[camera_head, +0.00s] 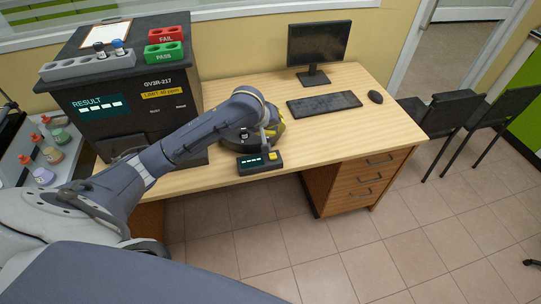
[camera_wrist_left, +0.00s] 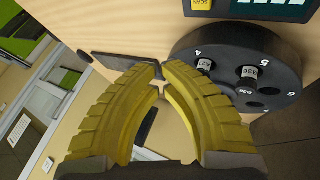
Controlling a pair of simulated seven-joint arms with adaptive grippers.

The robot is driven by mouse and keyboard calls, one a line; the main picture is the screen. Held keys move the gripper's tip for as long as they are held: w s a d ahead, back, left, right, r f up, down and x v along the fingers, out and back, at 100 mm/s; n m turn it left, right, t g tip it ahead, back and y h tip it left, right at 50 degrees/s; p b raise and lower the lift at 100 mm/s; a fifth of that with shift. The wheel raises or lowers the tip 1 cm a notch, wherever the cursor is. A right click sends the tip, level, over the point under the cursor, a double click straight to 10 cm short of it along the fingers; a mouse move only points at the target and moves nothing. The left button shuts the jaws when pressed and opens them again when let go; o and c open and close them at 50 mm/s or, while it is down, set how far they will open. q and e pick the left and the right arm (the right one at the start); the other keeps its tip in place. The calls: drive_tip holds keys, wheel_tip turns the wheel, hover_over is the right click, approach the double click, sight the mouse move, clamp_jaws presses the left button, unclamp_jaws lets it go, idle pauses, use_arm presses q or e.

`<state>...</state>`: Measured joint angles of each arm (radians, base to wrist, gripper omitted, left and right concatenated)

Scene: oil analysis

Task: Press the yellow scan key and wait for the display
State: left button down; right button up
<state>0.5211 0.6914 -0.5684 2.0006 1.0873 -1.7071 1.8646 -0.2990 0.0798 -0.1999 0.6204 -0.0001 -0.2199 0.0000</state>
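The yellow scan key (camera_head: 272,156) sits at the right end of a small black scanner box (camera_head: 246,170) near the front edge of the desk. Beside the key is a teal display (camera_head: 252,161) with pale dashes. In the left wrist view the key (camera_wrist_left: 201,5), marked SCAN, and part of the display (camera_wrist_left: 270,9) show at the top edge. My left gripper (camera_head: 274,128) is above the desk behind the box, apart from the key. Its yellow fingers (camera_wrist_left: 162,72) have tips drawn together with nothing visible between them. My right gripper is not in view.
A black round carousel (camera_wrist_left: 235,55) with numbered slots and vials stands next to the box, close to my left gripper. A large analyser (camera_head: 130,110) with a RESULT panel of pale dashes stands left. Keyboard (camera_head: 324,103), monitor (camera_head: 318,46) and mouse (camera_head: 375,97) are behind right.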

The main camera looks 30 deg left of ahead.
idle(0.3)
use_arm(q)
drive_tip(key=shift+f, duration=4.4)
drive_tip(key=shift+f, duration=1)
drive_tip(key=shift+r, duration=1)
drive_tip(key=shift+r, duration=0.1)
drive_tip(key=shift+r, duration=2.4)
